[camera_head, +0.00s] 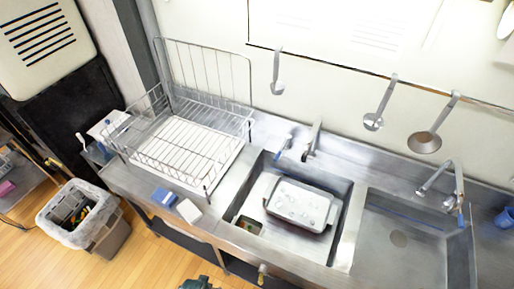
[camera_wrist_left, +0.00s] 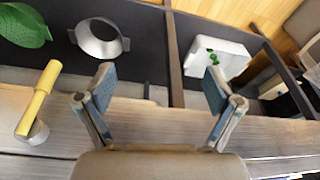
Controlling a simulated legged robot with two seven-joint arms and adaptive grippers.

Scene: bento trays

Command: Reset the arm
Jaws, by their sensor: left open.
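My left gripper (camera_wrist_left: 158,84) shows in the left wrist view with its two blue-padded fingers spread wide apart and nothing between them. It hangs over the metal counter edge (camera_wrist_left: 160,125), with a lower shelf below it. A light grey bento tray (camera_head: 299,203) lies in the left sink basin (camera_head: 345,235). My right gripper is in neither view.
A wire dish rack (camera_head: 190,150) stands on the counter's left. A blue sponge (camera_head: 163,196) and a white block (camera_head: 189,211) lie near the front edge. A bin (camera_head: 108,238) holds a dark tray (camera_head: 70,205). Ladles (camera_head: 425,142) hang on the wall. A yellow-handled tap (camera_wrist_left: 38,98) sits left of my gripper.

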